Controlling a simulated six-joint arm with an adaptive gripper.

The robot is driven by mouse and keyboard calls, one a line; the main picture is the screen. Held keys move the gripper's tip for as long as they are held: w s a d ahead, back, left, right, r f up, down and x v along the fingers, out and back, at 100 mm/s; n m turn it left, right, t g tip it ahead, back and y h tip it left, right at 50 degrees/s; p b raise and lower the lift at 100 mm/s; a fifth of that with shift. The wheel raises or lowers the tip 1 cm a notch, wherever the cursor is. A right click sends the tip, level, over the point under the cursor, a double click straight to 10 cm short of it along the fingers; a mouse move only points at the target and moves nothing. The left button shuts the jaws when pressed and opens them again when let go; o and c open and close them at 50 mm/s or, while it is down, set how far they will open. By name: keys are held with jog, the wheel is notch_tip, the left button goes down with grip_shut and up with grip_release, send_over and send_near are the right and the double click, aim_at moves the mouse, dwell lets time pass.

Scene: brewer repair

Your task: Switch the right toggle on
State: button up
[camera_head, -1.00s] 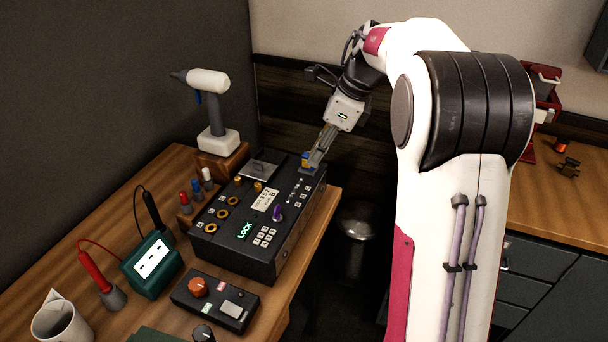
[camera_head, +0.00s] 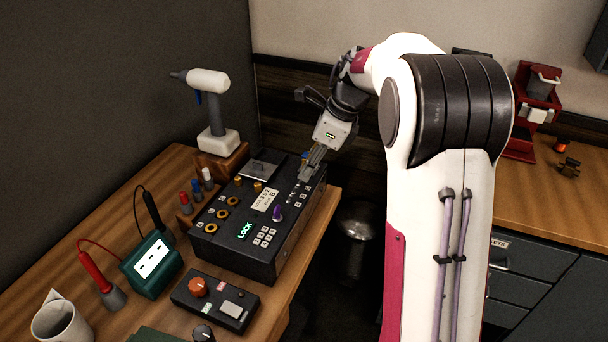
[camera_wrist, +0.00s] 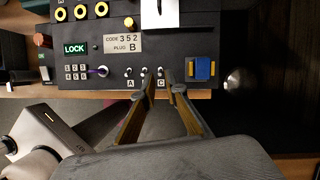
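The black control box (camera_head: 232,254) stands on the wooden bench. In the wrist view it shows a row of small toggles over a label A and a label C. The right toggle (camera_wrist: 160,73) is just above label C. I cannot tell which way it is set. My gripper (camera_wrist: 157,80) is open and empty, its two fingertips on either side of the right toggle. I cannot tell whether they touch it. In the head view my gripper (camera_head: 303,177) reaches down over the box's far right part, hiding some of its top.
A blue and yellow block (camera_wrist: 202,69) sits right of the toggles. The green LOCK display (camera_wrist: 75,48), keypad (camera_wrist: 76,72) and purple knob (camera_wrist: 102,71) are to their left.

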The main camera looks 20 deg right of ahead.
aim_at(300, 182)
jog(key=shift+x, duration=1.35)
jog(key=shift+c, duration=0.3)
grip_shut()
jog(key=shift+w+a, duration=0.1)
jog(key=shift+a+g+h, duration=0.1)
jog(key=shift+g+h, duration=0.4)
jog(key=shift+r, duration=0.1)
